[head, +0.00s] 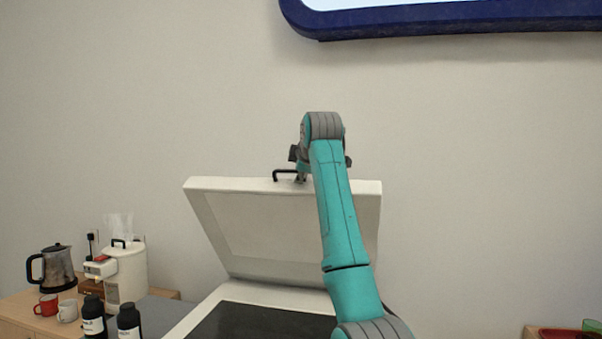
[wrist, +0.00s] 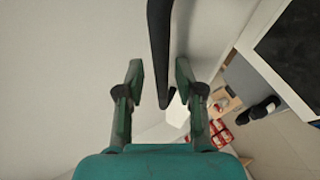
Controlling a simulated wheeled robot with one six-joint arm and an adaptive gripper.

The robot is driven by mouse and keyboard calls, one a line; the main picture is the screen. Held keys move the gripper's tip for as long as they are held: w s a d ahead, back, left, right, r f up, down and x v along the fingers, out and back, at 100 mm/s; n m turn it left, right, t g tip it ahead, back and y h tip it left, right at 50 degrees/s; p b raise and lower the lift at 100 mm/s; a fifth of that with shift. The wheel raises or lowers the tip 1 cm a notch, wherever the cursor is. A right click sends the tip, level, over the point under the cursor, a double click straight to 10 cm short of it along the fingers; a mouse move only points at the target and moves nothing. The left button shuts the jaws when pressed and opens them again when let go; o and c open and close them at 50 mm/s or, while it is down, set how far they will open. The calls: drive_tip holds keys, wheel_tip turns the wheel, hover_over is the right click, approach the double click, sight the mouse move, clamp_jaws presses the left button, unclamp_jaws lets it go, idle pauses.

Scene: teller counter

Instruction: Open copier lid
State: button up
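The copier lid (head: 275,222) is raised and tilted in the head view, its underside facing me. Below it is the copier's dark glass (head: 258,322), which also shows in the wrist view (wrist: 300,55). A black handle (head: 277,173) stands at the lid's top edge. My gripper (head: 301,174) is at this handle, partly hidden behind my arm in the head view. In the wrist view my gripper (wrist: 160,76) is open, its two fingers on either side of the black handle bar (wrist: 159,35). Gaps show between the bar and both fingers.
On the left counter stand a kettle (head: 58,268), a white dispenser (head: 125,272), a red mug (head: 47,305), a white mug (head: 67,311) and two black bottles (head: 93,316). A blue-framed screen (head: 450,22) hangs on the wall above.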

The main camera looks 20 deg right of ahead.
drive_tip(key=shift+s, duration=0.1)
drive_tip(key=v, duration=1.2)
idle(0.4)
